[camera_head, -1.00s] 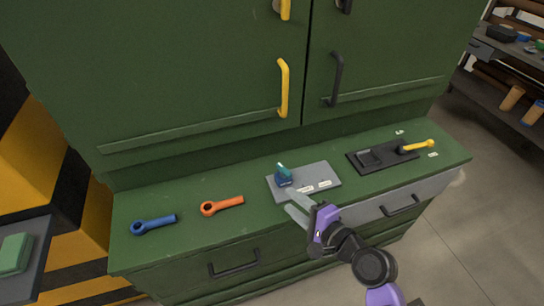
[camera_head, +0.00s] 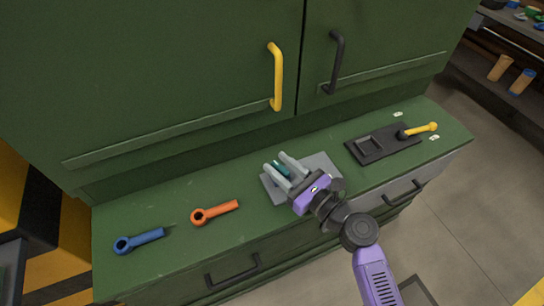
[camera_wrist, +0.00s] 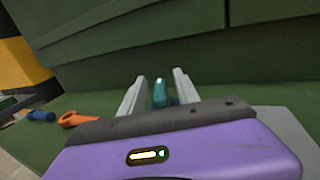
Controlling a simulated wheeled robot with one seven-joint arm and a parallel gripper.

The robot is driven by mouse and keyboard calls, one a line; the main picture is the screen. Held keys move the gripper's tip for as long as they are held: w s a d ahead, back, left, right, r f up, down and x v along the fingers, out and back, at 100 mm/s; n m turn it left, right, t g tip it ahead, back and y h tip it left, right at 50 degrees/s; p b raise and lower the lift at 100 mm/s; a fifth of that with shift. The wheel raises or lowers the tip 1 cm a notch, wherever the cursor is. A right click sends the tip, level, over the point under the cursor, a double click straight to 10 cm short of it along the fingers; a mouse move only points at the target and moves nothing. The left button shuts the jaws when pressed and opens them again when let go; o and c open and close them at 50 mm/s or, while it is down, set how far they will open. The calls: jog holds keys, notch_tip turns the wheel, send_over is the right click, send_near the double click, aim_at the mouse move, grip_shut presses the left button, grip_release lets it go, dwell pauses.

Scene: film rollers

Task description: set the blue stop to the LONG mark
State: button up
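The blue stop, with a teal upper part (camera_head: 282,169), stands at the left of a grey plate (camera_head: 322,163) on the green worktop. In the wrist view the stop (camera_wrist: 160,94) shows between my two fingers. My gripper (camera_head: 281,168) is open, with one finger on each side of the stop; I cannot tell whether either finger touches it. My gripper covers the front of the plate, so the LONG mark and the other label are hidden now.
A blue wrench (camera_head: 139,240) and an orange wrench (camera_head: 215,212) lie to the left on the worktop. A black plate (camera_head: 372,152) with a yellow-handled lever (camera_head: 420,130) lies to the right. Green cabinet doors with a yellow handle (camera_head: 276,77) and a black handle (camera_head: 335,62) rise behind.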

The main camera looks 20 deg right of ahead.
jog(key=shift+x, duration=1.4)
grip_shut()
dwell(0.4)
